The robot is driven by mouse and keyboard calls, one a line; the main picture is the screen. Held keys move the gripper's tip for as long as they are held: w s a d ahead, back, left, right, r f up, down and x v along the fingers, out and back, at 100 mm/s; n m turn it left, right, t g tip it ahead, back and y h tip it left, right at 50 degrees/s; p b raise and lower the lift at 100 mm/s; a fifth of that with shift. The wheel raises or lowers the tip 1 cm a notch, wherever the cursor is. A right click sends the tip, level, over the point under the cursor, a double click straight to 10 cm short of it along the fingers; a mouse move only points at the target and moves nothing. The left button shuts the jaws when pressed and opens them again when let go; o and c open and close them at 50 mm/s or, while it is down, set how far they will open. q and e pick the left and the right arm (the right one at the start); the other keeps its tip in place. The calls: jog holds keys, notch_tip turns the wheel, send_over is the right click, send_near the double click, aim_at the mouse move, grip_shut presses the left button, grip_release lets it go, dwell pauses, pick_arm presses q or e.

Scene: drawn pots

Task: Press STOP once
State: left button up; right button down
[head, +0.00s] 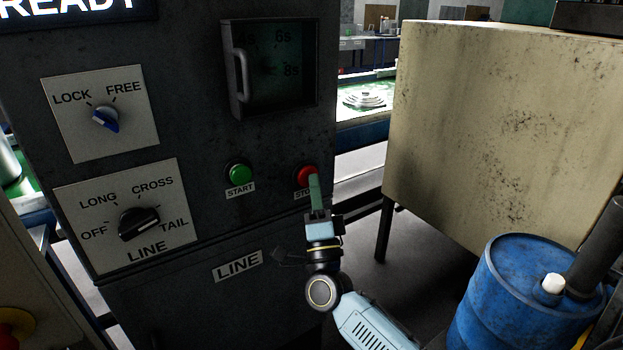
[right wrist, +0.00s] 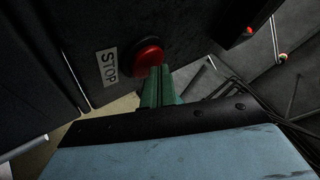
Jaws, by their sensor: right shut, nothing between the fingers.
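The red STOP button (head: 306,176) is on the dark cabinet front, to the right of the green START button (head: 239,173). Its STOP label is partly hidden by my right gripper (head: 314,178). The right gripper is shut and empty, its green fingertips at the lower right edge of the red button. In the right wrist view the STOP button (right wrist: 148,54) shows beside its label (right wrist: 109,67), and the shut fingers (right wrist: 158,72) reach up to its lower edge. I cannot tell whether they touch it. My left gripper is not in view.
A blue lock knob (head: 105,119) and a black LINE selector knob (head: 139,223) are on the cabinet at left. A handled window (head: 270,70) is above the buttons. A beige box (head: 490,130) and a blue drum (head: 520,290) stand to the right.

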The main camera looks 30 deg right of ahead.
jog(key=shift+s+y+p, duration=0.3)
jog(key=shift+s+p, duration=0.1)
jog(key=shift+s, duration=0.6)
jog(key=shift+s, duration=0.15)
jog(key=s, duration=0.1)
jog(key=s+p, duration=0.1)
jog(key=s, duration=0.1)
jog(key=s+p, duration=0.1)
jog(key=shift+s+d, duration=0.25)
jog(key=shift+s, duration=0.1)
